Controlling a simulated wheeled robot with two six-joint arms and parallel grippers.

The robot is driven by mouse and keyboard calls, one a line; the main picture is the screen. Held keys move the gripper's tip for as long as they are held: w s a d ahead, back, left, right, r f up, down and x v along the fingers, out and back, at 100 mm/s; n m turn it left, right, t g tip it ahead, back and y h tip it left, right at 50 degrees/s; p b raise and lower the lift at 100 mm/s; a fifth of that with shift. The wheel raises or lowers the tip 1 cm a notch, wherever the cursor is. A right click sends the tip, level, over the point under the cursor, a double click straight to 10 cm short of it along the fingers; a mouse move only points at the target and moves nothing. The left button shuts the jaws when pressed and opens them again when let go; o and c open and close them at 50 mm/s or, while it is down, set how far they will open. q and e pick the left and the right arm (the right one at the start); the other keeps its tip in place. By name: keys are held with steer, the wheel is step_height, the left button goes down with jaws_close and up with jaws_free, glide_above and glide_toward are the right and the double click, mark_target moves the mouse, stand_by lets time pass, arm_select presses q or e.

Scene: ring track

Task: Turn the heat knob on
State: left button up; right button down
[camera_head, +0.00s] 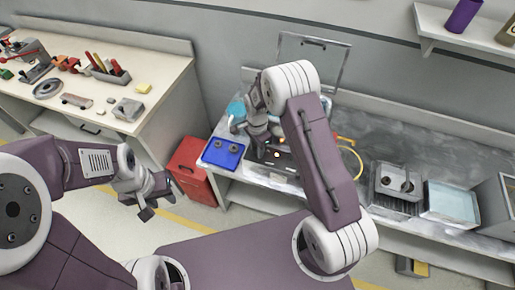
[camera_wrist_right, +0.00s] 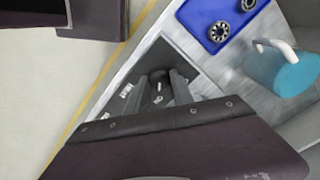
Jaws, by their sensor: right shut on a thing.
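The heat knob (camera_wrist_right: 158,88) is a black round knob with a pale mark, on a dark grey panel (camera_wrist_right: 195,68) with small white markings in the right wrist view. My right gripper (camera_wrist_right: 159,78) has one finger on each side of the knob and is shut on it. In the head view my right gripper (camera_head: 264,146) is at the front of the metal bench, and my arm hides much of the panel. My left gripper (camera_head: 156,199) hangs over the floor at the left, open and empty, touching nothing.
A red cabinet (camera_head: 189,172) is on the floor at the left. A tool table (camera_head: 160,85) stands further left.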

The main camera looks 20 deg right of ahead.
steer(key=shift+w+r, duration=0.1)
steer(key=c, duration=1.1)
jaws_free()
steer(key=shift+a, duration=0.1)
step_height(320, 180, up, 9)
steer(key=b, duration=0.1)
